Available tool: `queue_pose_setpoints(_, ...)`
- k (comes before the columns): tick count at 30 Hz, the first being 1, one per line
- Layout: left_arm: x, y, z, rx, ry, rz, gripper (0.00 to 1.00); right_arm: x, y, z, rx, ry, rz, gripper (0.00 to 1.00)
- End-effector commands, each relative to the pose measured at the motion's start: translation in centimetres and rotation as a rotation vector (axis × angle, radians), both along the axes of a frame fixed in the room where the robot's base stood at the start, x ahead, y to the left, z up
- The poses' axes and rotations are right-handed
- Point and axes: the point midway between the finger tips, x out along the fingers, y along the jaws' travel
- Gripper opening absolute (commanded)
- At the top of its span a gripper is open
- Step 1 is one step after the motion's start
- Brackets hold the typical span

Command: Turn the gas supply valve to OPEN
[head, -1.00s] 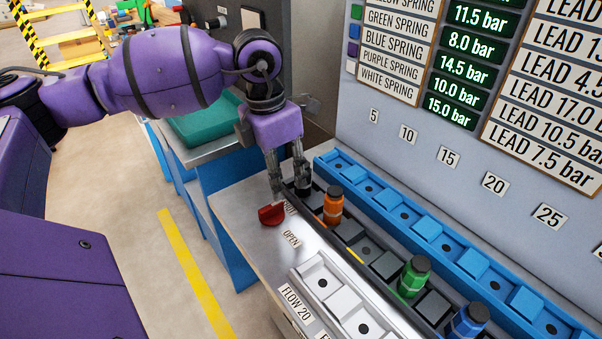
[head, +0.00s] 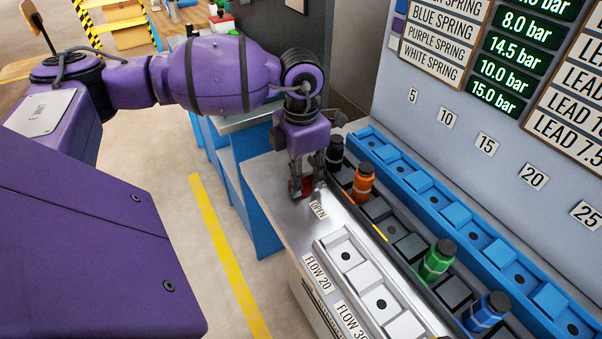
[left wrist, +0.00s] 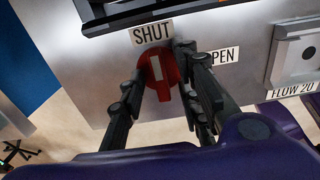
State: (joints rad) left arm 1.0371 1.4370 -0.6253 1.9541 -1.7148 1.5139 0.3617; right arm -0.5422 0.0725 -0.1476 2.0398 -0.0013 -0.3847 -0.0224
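The red valve handle (left wrist: 160,72) with a white stripe sits on the metal bench top. Its stripe points toward the SHUT label (left wrist: 152,33) in the left wrist view. The OPEN label (left wrist: 222,56) lies to the right, partly hidden by a finger; it also shows in the head view (head: 318,210). My left gripper (head: 306,183) is down over the handle (head: 300,188), one finger on each side. The fingers are still spread, and I cannot tell whether they touch it. My right gripper is not in view.
Black, orange (head: 363,183), green (head: 437,260) and blue (head: 486,313) capped bottles stand in a dark rack right of the valve. A blue rack (head: 430,194) runs behind, along the wall panel. White FLOW blocks (head: 347,254) sit at the bench front.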

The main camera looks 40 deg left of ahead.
Motion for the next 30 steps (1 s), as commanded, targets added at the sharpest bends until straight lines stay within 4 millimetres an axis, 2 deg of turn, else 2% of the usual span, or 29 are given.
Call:
queue_pose_setpoints(2,0.0,0.0,0.0,0.0,0.0,0.0,0.29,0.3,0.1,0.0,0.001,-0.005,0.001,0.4)
queue_pose_setpoints(9,0.0,0.0,0.0,0.0,0.0,0.0,0.0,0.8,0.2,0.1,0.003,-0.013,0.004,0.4)
queue_pose_setpoints(20,0.0,0.0,0.0,0.0,0.0,-0.027,0.0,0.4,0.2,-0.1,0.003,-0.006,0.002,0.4)
queue_pose_setpoints(30,0.0,0.0,-0.1,0.001,0.0,-0.227,0.0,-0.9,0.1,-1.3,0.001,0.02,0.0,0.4)
